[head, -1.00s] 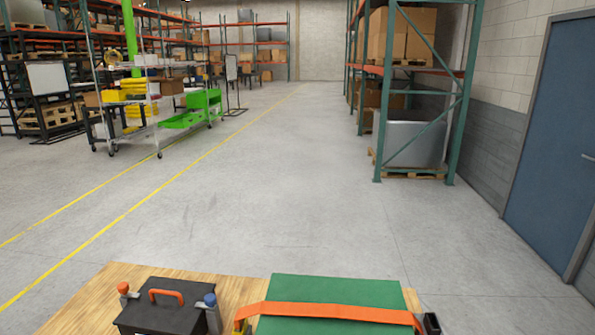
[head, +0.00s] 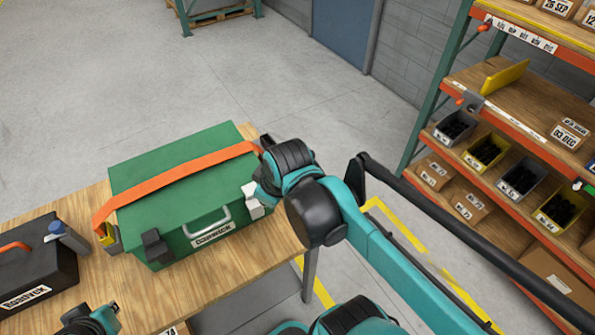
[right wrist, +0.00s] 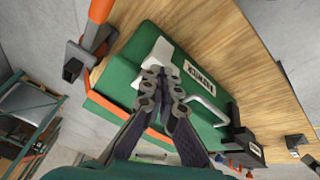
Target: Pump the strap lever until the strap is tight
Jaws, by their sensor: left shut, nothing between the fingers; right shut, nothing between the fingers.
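A green case (head: 185,205) lies on the wooden table (head: 255,250) with an orange strap (head: 180,183) across its lid. The strap's left end meets a yellow and grey anchor (head: 108,236). In the right wrist view an orange lever (right wrist: 101,10) rises from a dark bracket (right wrist: 80,55) beside the case; my right arm hides it in the head view. My right gripper (right wrist: 163,72) is shut and empty over the case's front edge by a pale latch (right wrist: 158,52), apart from the lever. My left gripper (head: 105,312) is shut and empty at the lower left.
A black box (head: 40,275) with an orange handle stands left of the case. The case has a grey handle (head: 208,228) and a dark latch (head: 157,247) in front. A shelf rack (head: 500,130) with bins stands at right. The table front is clear.

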